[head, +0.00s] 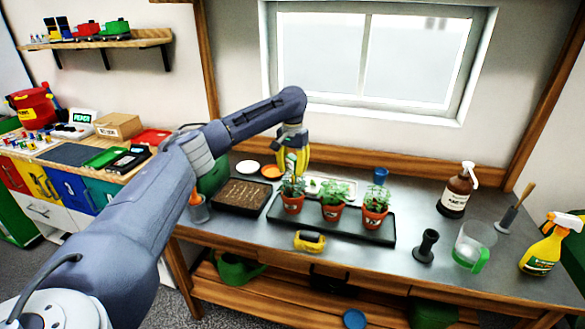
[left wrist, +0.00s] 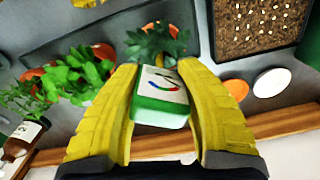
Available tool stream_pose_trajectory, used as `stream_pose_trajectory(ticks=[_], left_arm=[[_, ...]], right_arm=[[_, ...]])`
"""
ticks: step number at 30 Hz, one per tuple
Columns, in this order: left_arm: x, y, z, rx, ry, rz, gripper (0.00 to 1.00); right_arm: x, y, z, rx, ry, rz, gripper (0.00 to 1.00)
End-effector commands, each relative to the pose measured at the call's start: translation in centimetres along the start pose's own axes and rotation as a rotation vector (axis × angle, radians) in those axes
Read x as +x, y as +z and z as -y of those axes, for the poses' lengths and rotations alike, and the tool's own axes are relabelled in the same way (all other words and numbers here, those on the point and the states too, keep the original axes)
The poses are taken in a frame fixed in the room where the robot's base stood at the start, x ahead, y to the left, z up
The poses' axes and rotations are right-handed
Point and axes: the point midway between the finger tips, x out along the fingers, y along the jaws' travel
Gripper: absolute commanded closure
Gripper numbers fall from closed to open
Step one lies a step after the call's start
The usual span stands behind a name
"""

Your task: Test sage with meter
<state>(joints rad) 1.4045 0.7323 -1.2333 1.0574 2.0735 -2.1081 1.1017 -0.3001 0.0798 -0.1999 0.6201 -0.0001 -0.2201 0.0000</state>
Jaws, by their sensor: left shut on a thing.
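My left gripper (head: 294,174) is over the left potted plant (head: 292,194) in the head view. In the left wrist view its yellow fingers (left wrist: 165,85) are shut on a green and white meter (left wrist: 160,97) with a coloured dial. The meter's probe is hidden, so I cannot tell whether it touches the soil. The left plant shows just beyond the meter (left wrist: 152,45). A middle plant (head: 332,199) and a right plant (head: 375,207) stand beside it in terracotta pots on a black tray (head: 352,232). The pot labels are too small to read. My right gripper is not in view.
A seed tray (head: 222,208) lies left of the plants. A yellow object (head: 310,241) sits at the bench front. A brown bottle (head: 457,190), a clear jug (head: 472,247) and a yellow spray bottle (head: 546,247) stand at right. The bench between tray and jug is partly clear.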

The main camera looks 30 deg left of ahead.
Motion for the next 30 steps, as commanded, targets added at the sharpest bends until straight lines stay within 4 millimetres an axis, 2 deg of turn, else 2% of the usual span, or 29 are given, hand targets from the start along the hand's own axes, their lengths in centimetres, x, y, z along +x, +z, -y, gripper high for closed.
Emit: stream_pose_trajectory(ticks=[30], left_arm=[[1.00,-0.01,-0.03,0.000,0.001,0.000,0.94]], right_arm=[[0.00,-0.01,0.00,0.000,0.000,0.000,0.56]])
